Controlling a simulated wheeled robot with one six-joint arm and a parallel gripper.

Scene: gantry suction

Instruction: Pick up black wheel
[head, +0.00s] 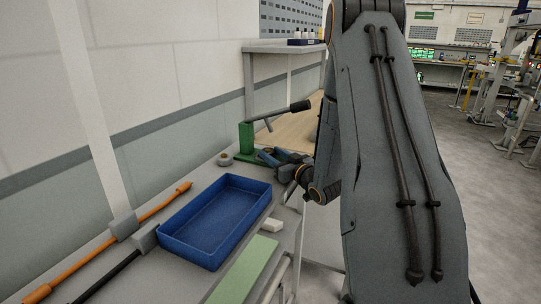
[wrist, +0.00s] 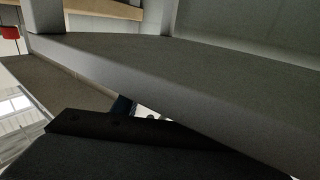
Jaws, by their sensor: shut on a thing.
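A blue tray (head: 171,236) stands on the grey bench in front of my gripper. A green stand (head: 246,137) with a black-handled lever and a grey roll (head: 225,159) are close to my gripper. A white block (head: 272,225), a pale green slab (head: 246,268) and an orange rod (head: 75,262) lie nearer.

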